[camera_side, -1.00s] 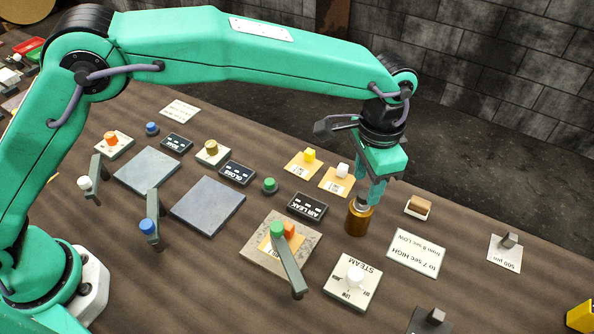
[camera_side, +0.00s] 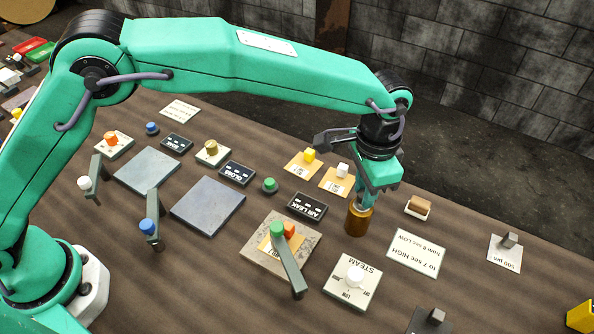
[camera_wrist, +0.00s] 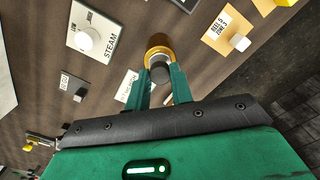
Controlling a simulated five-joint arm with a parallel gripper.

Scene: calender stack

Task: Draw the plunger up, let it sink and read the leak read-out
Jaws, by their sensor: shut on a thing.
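A brass cylinder (camera_side: 357,220) stands upright on the brown bench in the side view; it also shows in the wrist view (camera_wrist: 158,42). A pale rod shows at its top between my fingers. My gripper (camera_side: 365,199) points down over the cylinder, shut on the plunger; in the wrist view the dark round plunger knob (camera_wrist: 160,74) sits between the two green fingertips. How far the plunger stands out is hard to tell. The black AIR LEAK read-out (camera_side: 307,207) lies left of the cylinder; its small marks are too small to read.
A card (camera_side: 417,253) mentioning HIGH and LOW seconds lies right of the cylinder. The STEAM plate (camera_side: 341,295) with a white knob and a stone plate (camera_side: 255,250) with a green-tipped lever stand in front. A brown block (camera_side: 418,205) sits to the right.

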